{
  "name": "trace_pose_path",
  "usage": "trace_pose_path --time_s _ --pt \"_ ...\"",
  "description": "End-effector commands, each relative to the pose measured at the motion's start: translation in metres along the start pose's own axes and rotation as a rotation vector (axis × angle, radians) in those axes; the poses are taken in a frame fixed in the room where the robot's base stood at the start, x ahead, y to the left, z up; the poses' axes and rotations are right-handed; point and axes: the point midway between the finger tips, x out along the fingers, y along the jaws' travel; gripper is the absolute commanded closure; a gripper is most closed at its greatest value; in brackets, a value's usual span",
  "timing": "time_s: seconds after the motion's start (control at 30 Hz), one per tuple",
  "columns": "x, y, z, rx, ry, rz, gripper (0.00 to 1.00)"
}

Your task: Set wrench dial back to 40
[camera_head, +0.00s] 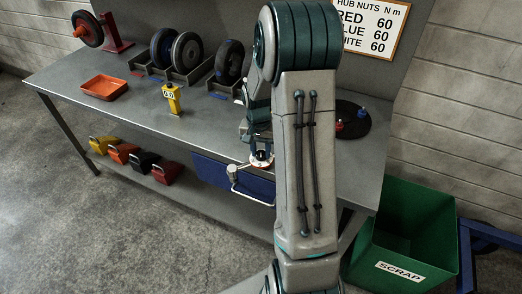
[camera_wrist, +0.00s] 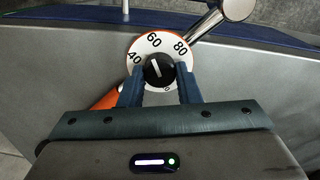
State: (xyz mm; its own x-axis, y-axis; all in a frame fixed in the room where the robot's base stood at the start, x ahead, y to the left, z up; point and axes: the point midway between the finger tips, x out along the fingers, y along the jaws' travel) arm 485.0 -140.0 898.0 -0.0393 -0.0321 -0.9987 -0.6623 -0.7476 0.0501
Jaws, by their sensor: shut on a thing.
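The wrench dial (camera_wrist: 141,46) is a white disc marked 40, 60 and 80, with an orange rim. Its black knob (camera_wrist: 158,70) carries a white pointer line that points up at about 60. My gripper (camera_wrist: 159,80) is shut on the knob, with one blue finger on each side. The wrench's silver shaft (camera_wrist: 212,22) runs to the upper right, and an orange part shows at lower left behind the left finger. In the head view the wrench (camera_head: 233,172) lies at the bench's front edge, under my gripper (camera_head: 262,153); my arm hides part of it.
A blue drawer (camera_head: 210,172) with a pale handle is just below the wrench. A yellow device (camera_head: 172,100), an orange tray (camera_head: 104,87) and several wheels (camera_head: 186,52) stand on the bench. A sign (camera_head: 370,25) lists 60 for red, blue and white. A green scrap bin (camera_head: 405,235) stands right.

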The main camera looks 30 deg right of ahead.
Motion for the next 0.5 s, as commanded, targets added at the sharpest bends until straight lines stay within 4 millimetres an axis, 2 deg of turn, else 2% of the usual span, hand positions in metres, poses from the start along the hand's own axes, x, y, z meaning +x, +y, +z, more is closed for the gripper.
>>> trace_pose_path --time_s 0.5 --pt "-0.0004 -0.0009 -0.0006 -0.474 0.002 0.007 0.93"
